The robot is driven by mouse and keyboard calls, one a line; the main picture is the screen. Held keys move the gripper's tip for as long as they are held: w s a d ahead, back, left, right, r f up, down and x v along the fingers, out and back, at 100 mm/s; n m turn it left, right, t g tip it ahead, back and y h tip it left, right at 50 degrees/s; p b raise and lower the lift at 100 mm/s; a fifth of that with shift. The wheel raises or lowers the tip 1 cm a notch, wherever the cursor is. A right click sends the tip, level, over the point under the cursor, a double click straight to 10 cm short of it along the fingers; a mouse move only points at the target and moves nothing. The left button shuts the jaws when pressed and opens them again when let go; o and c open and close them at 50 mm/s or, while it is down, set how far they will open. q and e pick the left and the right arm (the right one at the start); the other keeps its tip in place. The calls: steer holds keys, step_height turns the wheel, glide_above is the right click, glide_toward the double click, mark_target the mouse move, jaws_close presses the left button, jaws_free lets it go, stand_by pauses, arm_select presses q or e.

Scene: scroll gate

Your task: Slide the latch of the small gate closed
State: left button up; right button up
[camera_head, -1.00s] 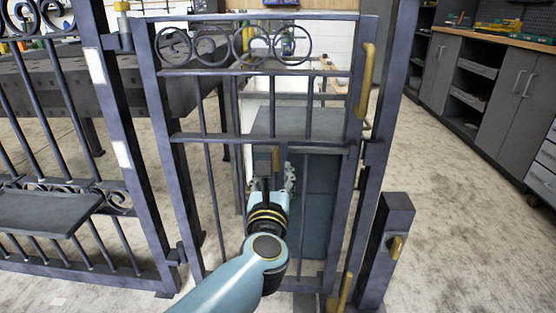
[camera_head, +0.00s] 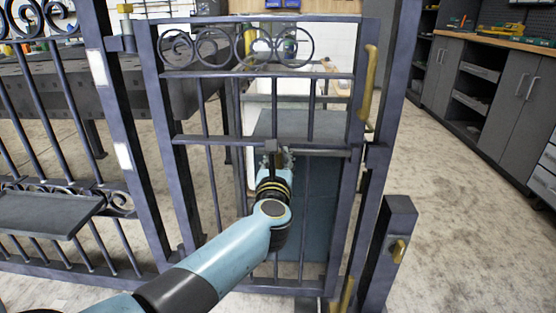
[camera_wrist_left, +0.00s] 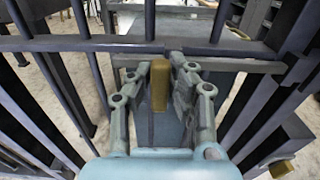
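The small gate (camera_head: 258,75) is a dark metal frame with upright bars and a scroll row at the top. Its latch bar (camera_head: 318,153) lies level across the middle, near the right-hand gate post (camera_head: 388,110); it also shows in the left wrist view (camera_wrist_left: 237,65). My left gripper (camera_head: 272,162) is at the bar. In the left wrist view its two fingers (camera_wrist_left: 161,68) are apart, one on each side of the knob; contact is not clear. My right gripper is not in view.
A brass handle (camera_head: 368,85) is on the gate's right stile. A short post (camera_head: 388,255) with a brass knob stands at the right. Fixed fence panels with a shelf (camera_head: 45,212) stand at the left. A dark table and cabinets (camera_head: 500,90) are behind.

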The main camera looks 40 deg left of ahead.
arm_select(q)
jaws_close()
